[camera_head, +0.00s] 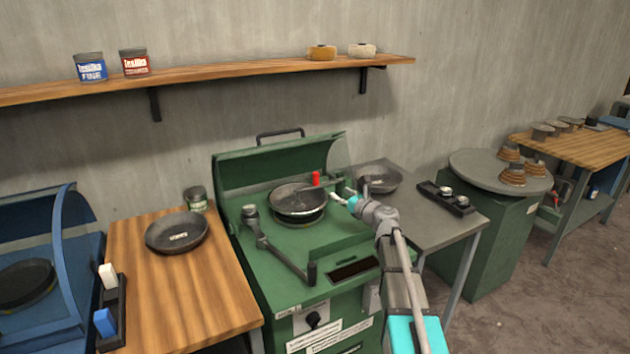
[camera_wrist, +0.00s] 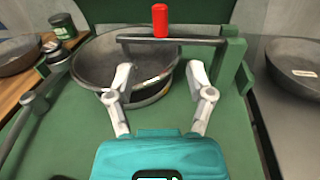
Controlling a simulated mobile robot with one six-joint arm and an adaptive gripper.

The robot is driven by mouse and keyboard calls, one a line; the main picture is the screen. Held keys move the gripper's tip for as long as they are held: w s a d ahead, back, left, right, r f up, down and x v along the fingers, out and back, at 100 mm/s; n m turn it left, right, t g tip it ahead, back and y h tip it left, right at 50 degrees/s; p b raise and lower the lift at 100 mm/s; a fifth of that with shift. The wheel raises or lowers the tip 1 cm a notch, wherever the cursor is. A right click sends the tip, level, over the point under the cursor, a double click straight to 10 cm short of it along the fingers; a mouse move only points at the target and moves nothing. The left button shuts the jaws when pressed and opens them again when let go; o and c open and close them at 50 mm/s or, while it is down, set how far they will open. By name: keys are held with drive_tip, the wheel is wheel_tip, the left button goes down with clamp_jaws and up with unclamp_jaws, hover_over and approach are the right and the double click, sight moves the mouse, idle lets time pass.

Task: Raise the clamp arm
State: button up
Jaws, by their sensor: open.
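The clamp arm (camera_wrist: 200,41) is a dark bar lying level across the machine's bowl in the wrist view. It runs from a green post (camera_wrist: 234,52) on the right and carries a red knob (camera_wrist: 160,20). In the head view the red knob (camera_head: 316,178) shows behind the bowl (camera_head: 298,194); the bar is hard to make out there. The dark metal bowl (camera_wrist: 95,60) sits on the green machine under the bar. My gripper (camera_wrist: 158,72) is open and empty, its fingers over the bowl's near side, short of the bar and knob. It also shows in the head view (camera_head: 342,200), right of the bowl.
The green machine (camera_head: 285,268) has a raised hood behind and a grey lever (camera_head: 280,258) at front left. A wooden table (camera_head: 185,285) with a bowl stands left. A grey table (camera_head: 435,222) with another bowl (camera_head: 380,179) and a black tray (camera_head: 447,199) stands right.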

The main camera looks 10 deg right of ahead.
sight(316, 179)
drive_tip(key=shift+w, duration=0.1)
drive_tip(key=x, duration=1.3)
drive_tip(key=shift+w+a, duration=0.2)
drive_tip(key=shift+w, duration=0.05)
drive_tip(key=shift+c, duration=0.3)
clamp_jaws()
drive_tip(key=shift+a, duration=0.25)
